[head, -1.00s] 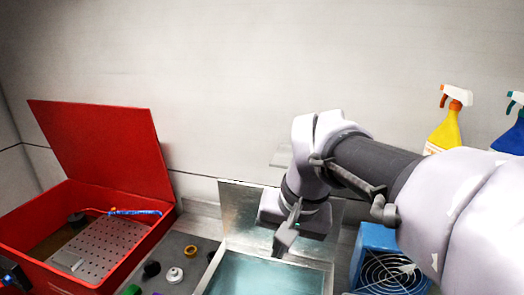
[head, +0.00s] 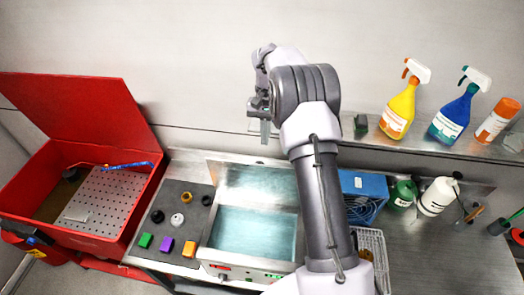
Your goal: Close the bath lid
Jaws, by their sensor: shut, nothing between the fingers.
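The bath (head: 286,262) is a steel tank of teal liquid with a control panel on its front. Its lid (head: 232,182) is a flat steel panel standing raised at the bath's back edge, open. My gripper (head: 265,138) is shut and empty, fingers pointing down. In the head view it appears just above the lid's top edge, against the wall. I cannot tell whether it is in front of or behind the lid. My arm passes over the right side of the bath and hides part of the lid's right end.
A red parts washer (head: 140,215) with its own red lid (head: 85,115) raised stands left. A dark mat (head: 178,222) holds small rings and coloured blocks. A blue fan box (head: 365,186), bottles and a white basket (head: 375,245) are right. A wall shelf (head: 430,147) carries spray bottles (head: 398,108).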

